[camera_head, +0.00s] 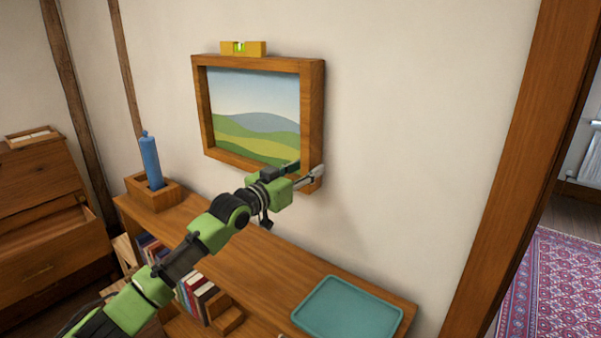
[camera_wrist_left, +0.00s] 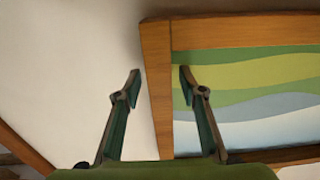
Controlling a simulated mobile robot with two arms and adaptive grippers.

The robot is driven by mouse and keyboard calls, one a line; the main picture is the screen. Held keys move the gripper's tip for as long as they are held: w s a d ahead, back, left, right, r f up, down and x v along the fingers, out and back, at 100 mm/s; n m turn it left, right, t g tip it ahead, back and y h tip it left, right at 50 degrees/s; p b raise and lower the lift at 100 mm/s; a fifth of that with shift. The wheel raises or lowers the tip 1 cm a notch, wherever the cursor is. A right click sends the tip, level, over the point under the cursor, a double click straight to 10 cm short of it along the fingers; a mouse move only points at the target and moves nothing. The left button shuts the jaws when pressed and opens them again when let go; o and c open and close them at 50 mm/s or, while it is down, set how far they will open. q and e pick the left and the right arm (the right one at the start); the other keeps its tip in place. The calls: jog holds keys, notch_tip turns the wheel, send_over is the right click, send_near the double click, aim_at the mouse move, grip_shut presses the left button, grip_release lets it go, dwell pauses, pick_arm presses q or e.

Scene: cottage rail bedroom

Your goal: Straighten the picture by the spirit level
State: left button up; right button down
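The picture (camera_head: 255,110) hangs on the wall, a green hill landscape in a thick wooden frame (camera_head: 309,100). In the head view its top edge runs slightly down to the right; perspective makes the true tilt hard to tell. A yellow spirit level (camera_head: 257,48) with a green vial sits on top of the frame, towards its left end; the bubble is too small to read. My left gripper (camera_head: 316,174) is at the frame's lower right corner. In the left wrist view, its open fingers (camera_wrist_left: 160,78) lie on either side of the frame's side bar (camera_wrist_left: 157,60), apparently not clamped. My right gripper is out of view.
Below the picture is a wooden shelf unit (camera_head: 265,262) with a teal tray (camera_head: 345,310) at its right and a blue candle (camera_head: 151,160) in a wooden box at its left. Books (camera_head: 195,290) stand underneath. The wall right of the picture is clear up to a wooden post (camera_head: 520,170).

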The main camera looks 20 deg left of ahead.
pick_arm(q)
jog(key=v, duration=1.2)
jog(key=shift+f, duration=0.1)
